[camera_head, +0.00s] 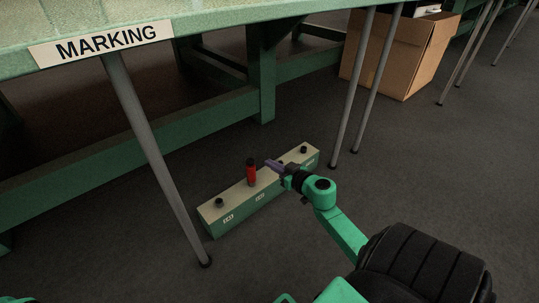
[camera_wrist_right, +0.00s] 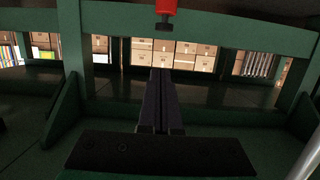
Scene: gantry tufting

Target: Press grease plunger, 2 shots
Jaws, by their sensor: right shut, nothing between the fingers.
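The grease plunger, a red upright cylinder with a black top (camera_head: 251,174), stands on a long pale-topped green block (camera_head: 232,216) on the floor. My right gripper (camera_head: 269,164) is shut and empty. In the head view its fingertips are just right of the plunger's upper part, with a small gap. In the right wrist view the shut dark fingers (camera_wrist_right: 161,74) point up the picture toward the red plunger (camera_wrist_right: 166,6), whose dark end shows at the top edge. I cannot tell the exact depth between them. My left gripper is not in view.
Black knobs (camera_head: 219,202) (camera_head: 303,150) sit near both ends of the block. A green bench labelled MARKING (camera_head: 115,43) overhangs it, with grey legs (camera_head: 158,160) near the block. A cardboard box (camera_head: 415,60) stands at the back right.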

